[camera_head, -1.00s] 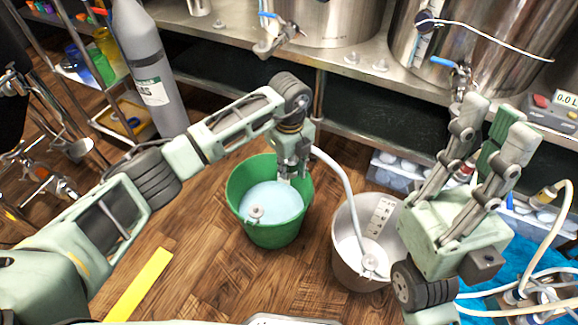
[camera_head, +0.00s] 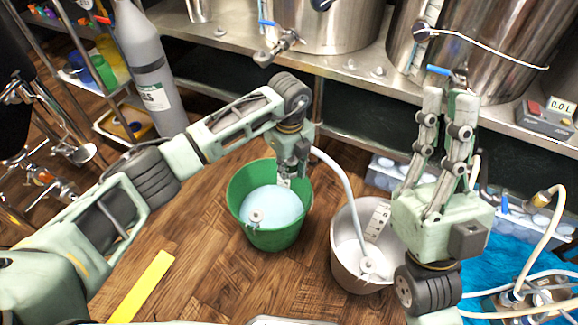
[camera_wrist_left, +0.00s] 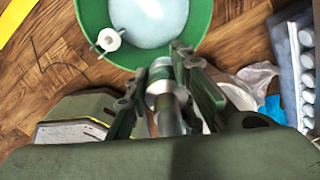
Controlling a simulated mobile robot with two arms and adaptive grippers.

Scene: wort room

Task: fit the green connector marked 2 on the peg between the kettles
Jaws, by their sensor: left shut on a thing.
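I cannot make out a green connector marked 2 in either view. My left gripper (camera_head: 288,172) is over the green bucket, shut on a pale grey and white hose end (camera_wrist_left: 160,75). A white hose (camera_head: 345,190) runs from near that gripper to the metal pail. Two steel kettles stand on the shelf, one at the back middle (camera_head: 325,25) and one at the right (camera_head: 490,75). Small round pegs (camera_head: 378,71) stick up from the shelf between them. My right gripper (camera_head: 448,92) points up in front of the right kettle's blue-handled tap, its fingers apart, nothing clear between them.
A green bucket (camera_head: 236,200) holds pale blue liquid and a white disc-shaped piece. A metal pail (camera_head: 340,270) stands right of it. A blue mat (camera_head: 500,255) with coiled hoses lies at the right. A scale (camera_head: 545,118) sits on the shelf. A grey cylinder (camera_head: 145,60) stands left.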

